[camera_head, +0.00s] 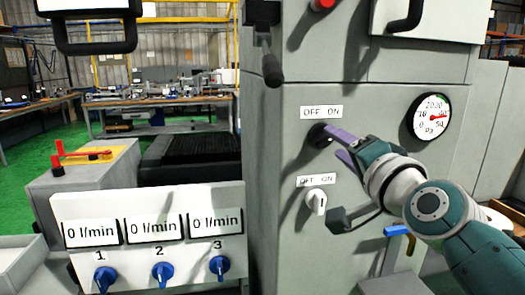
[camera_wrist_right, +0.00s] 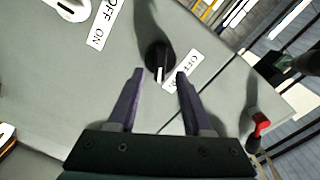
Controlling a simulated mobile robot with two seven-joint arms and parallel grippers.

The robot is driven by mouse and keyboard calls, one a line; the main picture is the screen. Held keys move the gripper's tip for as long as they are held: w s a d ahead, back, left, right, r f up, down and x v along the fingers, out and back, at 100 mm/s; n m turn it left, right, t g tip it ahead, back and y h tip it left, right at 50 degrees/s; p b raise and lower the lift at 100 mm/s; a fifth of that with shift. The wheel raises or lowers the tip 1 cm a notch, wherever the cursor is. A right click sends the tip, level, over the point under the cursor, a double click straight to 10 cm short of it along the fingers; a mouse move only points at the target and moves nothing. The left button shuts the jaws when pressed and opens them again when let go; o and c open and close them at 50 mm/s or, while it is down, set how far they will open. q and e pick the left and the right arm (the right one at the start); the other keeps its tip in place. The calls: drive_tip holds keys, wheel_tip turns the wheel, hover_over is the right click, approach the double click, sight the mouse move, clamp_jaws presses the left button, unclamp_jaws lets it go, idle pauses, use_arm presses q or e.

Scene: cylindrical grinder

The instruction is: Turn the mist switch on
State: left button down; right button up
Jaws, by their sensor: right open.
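A black rotary switch (camera_head: 318,135) sits under the upper OFF ON label (camera_head: 321,112) on the grey machine panel. A white rotary switch (camera_head: 316,201) sits below it under a second OFF ON label (camera_head: 317,180). No label readable here names the mist switch. My right gripper (camera_head: 337,143) is open, its purple fingers at the black switch. In the right wrist view the black switch (camera_wrist_right: 159,58) lies just ahead of and between the open fingertips (camera_wrist_right: 160,74), its white mark pointing toward the gripper. Contact cannot be told. My left gripper is not in view.
A round pressure gauge (camera_head: 429,116) is right of the switches. A blue lever (camera_head: 398,231) sits below my right wrist. A flow panel (camera_head: 155,232) with three blue knobs stands at lower left. A black handle (camera_head: 270,65) juts out above the switches.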

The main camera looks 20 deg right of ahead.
drive_tip(key=v, duration=0.7)
drive_tip(key=shift+b, duration=0.45)
drive_tip(key=shift+s+a, duration=0.1)
drive_tip(key=shift+s, duration=0.05)
drive_tip(key=s+a+f+n+g+y, duration=0.5)
drive_tip(key=a+f+n, duration=0.3)
drive_tip(key=a+n, duration=0.1)
drive_tip(key=s+a+f+n+g, duration=0.1)
drive_tip(key=s+f+n+g, duration=0.3)
drive_tip(key=s, duration=0.5)
drive_tip(key=s+a+f+n+g, duration=0.25)
drive_tip(key=s+n+g, duration=0.2)
drive_tip(key=s, duration=0.35)
wheel_tip(320, 180, up, 27)
drive_tip(key=p, duration=2.7)
drive_tip(key=shift+s+d+f+m+h, duration=0.25)
drive_tip(key=shift+d+m+h, duration=0.15)
drive_tip(key=shift+d, duration=0.1)
